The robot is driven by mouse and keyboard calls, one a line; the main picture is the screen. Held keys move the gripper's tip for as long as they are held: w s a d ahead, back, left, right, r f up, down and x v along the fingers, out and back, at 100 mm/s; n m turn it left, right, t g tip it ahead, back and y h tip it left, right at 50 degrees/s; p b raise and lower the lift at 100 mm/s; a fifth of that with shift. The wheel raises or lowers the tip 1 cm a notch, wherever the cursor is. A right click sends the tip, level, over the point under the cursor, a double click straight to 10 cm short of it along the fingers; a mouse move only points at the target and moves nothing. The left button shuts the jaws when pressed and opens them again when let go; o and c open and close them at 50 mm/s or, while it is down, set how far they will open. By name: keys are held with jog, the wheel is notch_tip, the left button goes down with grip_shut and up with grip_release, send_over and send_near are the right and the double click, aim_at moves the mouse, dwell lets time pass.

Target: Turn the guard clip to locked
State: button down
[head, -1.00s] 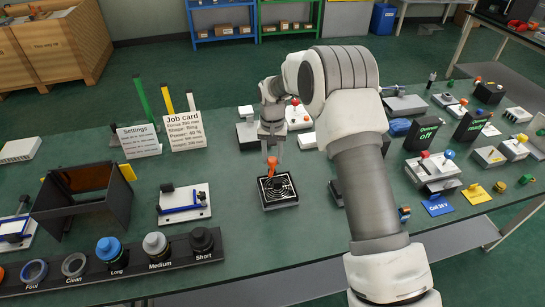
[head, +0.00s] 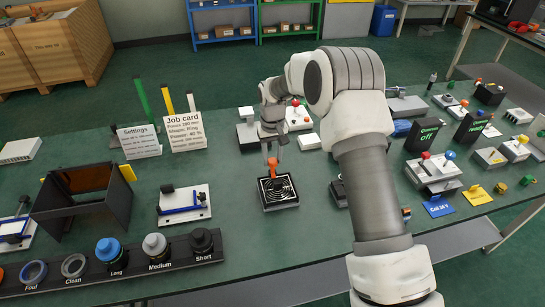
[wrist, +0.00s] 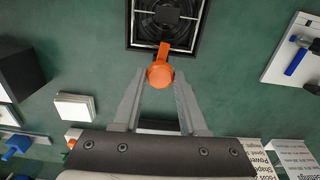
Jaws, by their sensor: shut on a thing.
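The orange guard clip (head: 272,162) sits at the far edge of a square black fan with a pale ringed guard (head: 279,205) on the green bench. My gripper (head: 274,148) points down onto the clip from above and is shut on it. In the wrist view, the clip (wrist: 160,76) shows as a round orange knob between the fingertips (wrist: 160,88), with a short arm pointing at the fan's frame (wrist: 150,47). The arm's tip reaches the frame's edge. The locked mark, if any, cannot be made out.
A white plate with a blue bar (head: 184,212) lies left of the fan. A rack of labelled lenses (head: 120,262) is at front left. The job card (head: 187,136) stands behind. Small devices crowd the right side, partly behind my arm. Bare bench surrounds the fan's left and front.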

aim_at(273, 160)
jog(key=shift+c, duration=2.2)
grip_release()
notch_tip(273, 160, up, 18)
jog(key=p, duration=0.1)
jog(key=shift+f, duration=0.25)
jog(key=shift+r, duration=0.1)
jog(key=s+d+r+m+t+p, duration=0.1)
jog(key=s+d+r, duration=0.4)
jog(key=s+r, duration=0.2)
jog(key=s+d+r+t, duration=0.2)
jog(key=s+d+r, duration=0.3)
jog(key=s+r, duration=0.3)
jog(key=s+d+f+m+t, duration=0.1)
jog(key=s+d, duration=0.2)
jog(key=s, duration=0.6)
jog(key=s+d+f+m+t, duration=0.1)
jog(key=s+d, duration=0.3)
jog(key=s, duration=0.6)
jog(key=shift+s+f+m+t+p, duration=0.15)
jog(key=shift+m+t+p, duration=0.15)
jog(key=shift+p, duration=0.1)
